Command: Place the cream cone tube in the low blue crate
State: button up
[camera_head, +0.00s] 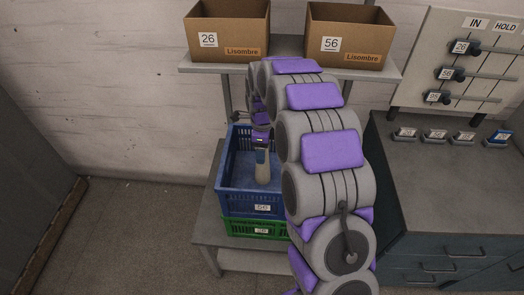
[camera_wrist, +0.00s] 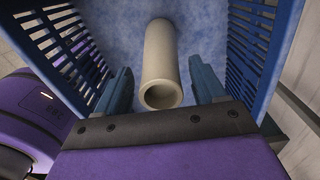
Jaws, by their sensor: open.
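The cream cone tube (camera_head: 262,168) is inside the blue crate (camera_head: 251,205), near the crate's middle. In the wrist view the cream tube (camera_wrist: 161,58) shows its open end towards the camera, against the blue crate floor. My gripper (camera_wrist: 160,82) is open inside the crate, with one finger on each side of the tube. A gap shows between the tube and both fingers. In the head view my purple and grey arm reaches round to the crate, and the fingers are too small to make out. Slatted crate walls (camera_wrist: 262,32) rise beyond the fingers.
The blue crate sits on a green crate (camera_head: 240,228) on a grey table (camera_head: 208,222). A shelf above holds two cardboard boxes, marked 26 (camera_head: 228,38) and 56 (camera_head: 347,42). A dark cabinet (camera_head: 440,190) stands at the right. Floor at the left is clear.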

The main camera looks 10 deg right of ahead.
jog(key=r, duration=0.3)
jog(key=r+p, duration=0.1)
jog(key=r, duration=0.2)
jog(key=a+r+p, duration=0.1)
jog(key=r, duration=0.2)
jog(key=shift+r, duration=0.35)
jog(key=shift+d+r, duration=0.3)
jog(key=shift+r, duration=0.05)
jog(key=shift+s+r, duration=0.1)
jog(key=shift+s, duration=0.05)
jog(key=s+r+n+g, duration=0.1)
jog(key=s+r+n, duration=0.1)
jog(key=s+n, duration=0.9)
jog(key=s+r+n, duration=0.2)
jog(key=s+n, duration=0.9)
jog(key=s, duration=1.9)
jog(key=shift+s+a+r+g, duration=0.3)
jog(key=shift+s+g, duration=0.1)
jog(key=shift+c, duration=0.2)
